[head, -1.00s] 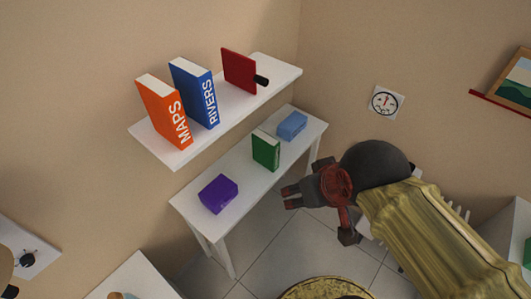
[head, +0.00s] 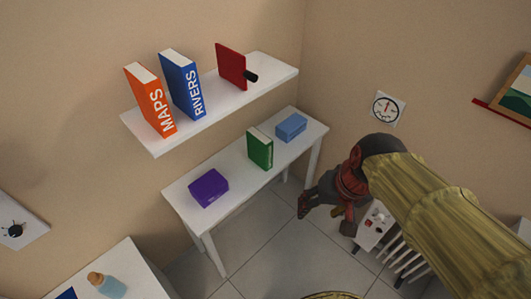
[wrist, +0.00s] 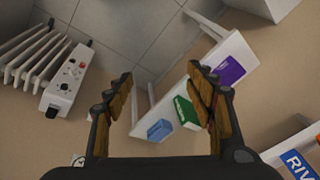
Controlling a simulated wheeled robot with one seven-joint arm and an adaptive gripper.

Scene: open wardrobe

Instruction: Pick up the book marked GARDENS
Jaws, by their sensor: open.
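A green book (head: 260,149) stands upright on the low white table (head: 228,167). Its spine lettering is too small to read in the head view. In the wrist view the green book (wrist: 185,111) shows between and beyond my fingers, partly next to the right finger, with small white marking. My gripper (head: 318,203) is to the right of the table, apart from the book. In the wrist view my gripper (wrist: 160,74) is open with nothing between its fingers.
A purple box (head: 208,188) and a blue box (head: 291,127) flank the green book. The shelf (head: 213,100) above holds an orange MAPS book (head: 150,100), a blue RIVERS book (head: 181,85) and a red book (head: 231,66). A white radiator (wrist: 30,55) stands opposite the table.

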